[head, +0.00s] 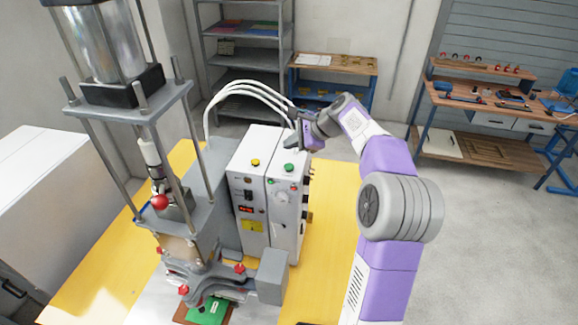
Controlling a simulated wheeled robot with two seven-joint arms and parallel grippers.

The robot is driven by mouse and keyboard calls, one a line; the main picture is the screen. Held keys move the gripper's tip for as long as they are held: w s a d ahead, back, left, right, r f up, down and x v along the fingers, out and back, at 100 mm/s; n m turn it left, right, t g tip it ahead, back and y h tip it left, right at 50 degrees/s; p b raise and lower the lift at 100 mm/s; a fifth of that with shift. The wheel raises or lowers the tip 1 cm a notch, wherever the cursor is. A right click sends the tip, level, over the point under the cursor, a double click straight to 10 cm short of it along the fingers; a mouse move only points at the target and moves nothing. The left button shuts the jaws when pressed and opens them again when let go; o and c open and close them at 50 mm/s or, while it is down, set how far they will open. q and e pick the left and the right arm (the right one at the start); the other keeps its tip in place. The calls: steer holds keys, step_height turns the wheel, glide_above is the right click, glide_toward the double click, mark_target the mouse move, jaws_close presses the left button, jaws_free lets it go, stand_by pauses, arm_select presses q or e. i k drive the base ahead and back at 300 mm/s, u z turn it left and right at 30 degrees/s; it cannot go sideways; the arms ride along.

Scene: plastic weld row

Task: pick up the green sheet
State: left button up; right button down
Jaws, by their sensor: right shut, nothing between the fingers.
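A green sheet (208,313) lies at the bottom edge of the view, under the clamp end of the grey press machine (205,215). It rests on a brown piece, and the clamp and the picture edge hide part of it. My right gripper (294,128) is shut and empty. In the picture it is above and to the right of the green sheet, well apart from it, near the top of the white control box (262,180). My left gripper is not in view.
The machine stands on a yellow table (335,225). White hoses (245,90) arch behind the control box. A grey shelf (245,58) with coloured sheets (250,27) stands at the back. Workbenches (480,145) stand at the back right; the grey floor (490,230) between is clear.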

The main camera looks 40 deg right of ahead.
mark_target(216, 308)
steer(key=k, duration=1)
